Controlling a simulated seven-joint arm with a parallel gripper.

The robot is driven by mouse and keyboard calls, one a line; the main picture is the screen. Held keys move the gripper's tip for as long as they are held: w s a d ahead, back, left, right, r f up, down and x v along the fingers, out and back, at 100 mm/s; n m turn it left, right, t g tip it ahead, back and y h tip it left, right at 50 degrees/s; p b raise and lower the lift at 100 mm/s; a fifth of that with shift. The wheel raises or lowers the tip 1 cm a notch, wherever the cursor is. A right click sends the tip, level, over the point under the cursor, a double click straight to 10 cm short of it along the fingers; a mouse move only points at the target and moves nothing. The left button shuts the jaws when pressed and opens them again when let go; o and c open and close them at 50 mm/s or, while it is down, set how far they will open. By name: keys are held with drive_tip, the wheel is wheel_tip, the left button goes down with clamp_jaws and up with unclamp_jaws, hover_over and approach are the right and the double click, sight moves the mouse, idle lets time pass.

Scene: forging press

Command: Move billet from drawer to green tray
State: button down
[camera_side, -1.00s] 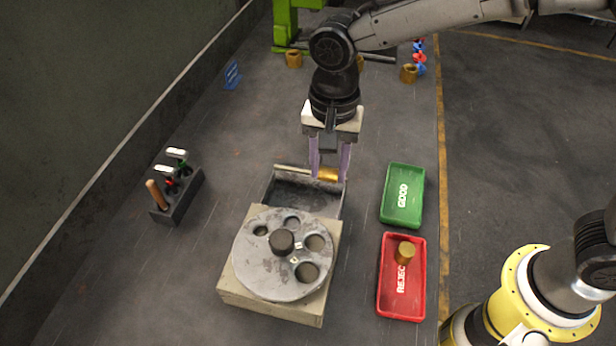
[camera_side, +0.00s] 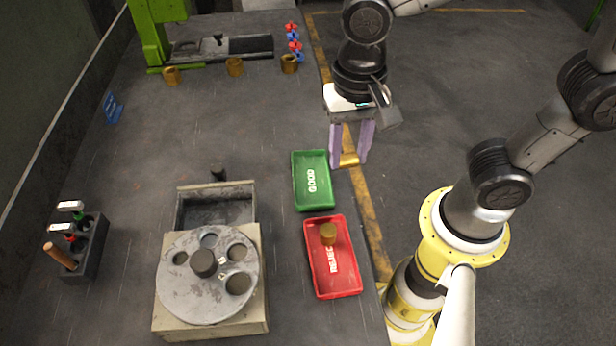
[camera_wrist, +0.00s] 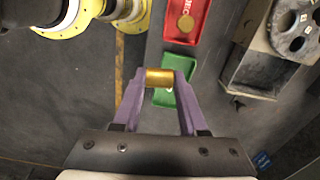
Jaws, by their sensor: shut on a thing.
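My gripper (camera_side: 350,160) is shut on the brass-coloured billet (camera_side: 349,160), held between its two purple fingers. In the side view it hangs to the right of the green tray (camera_side: 296,180) marked GOOD. In the wrist view the billet (camera_wrist: 160,77) lies crosswise between the fingertips and covers part of the green tray (camera_wrist: 184,91), which is below it. The tray's visible floor holds nothing. The drawer (camera_side: 186,212) at the back of the grey box is open, and its visible inside looks empty.
Below the green tray in the side view lies a red REJECT tray (camera_side: 320,282) with another brass piece (camera_side: 328,233) in it. The box carries a round plate with holes (camera_side: 178,290). A tool rack (camera_side: 92,255) stands left. Several brass pieces (camera_side: 235,67) stand at the back.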

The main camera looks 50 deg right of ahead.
drive_tip(key=s+d+m, duration=0.1)
drive_tip(key=s+d, duration=0.4)
drive_tip(key=d, duration=0.1)
hover_over(312, 183)
drive_tip(key=shift+m, duration=0.3)
drive_tip(key=f, duration=0.8)
drive_tip(key=shift+s+d+f, duration=0.15)
drive_tip(key=shift+s+f, duration=0.1)
drive_tip(key=shift+f, duration=0.1)
drive_tip(key=shift+w+f, duration=0.15)
drive_tip(key=shift+f, duration=0.8)
drive_tip(key=shift+w+f, duration=0.15)
drive_tip(key=shift+f, duration=0.8)
drive_tip(key=shift+f, duration=0.15)
drive_tip(key=c, duration=0.7)
unclamp_jaws()
drive_tip(key=shift+c, duration=0.2)
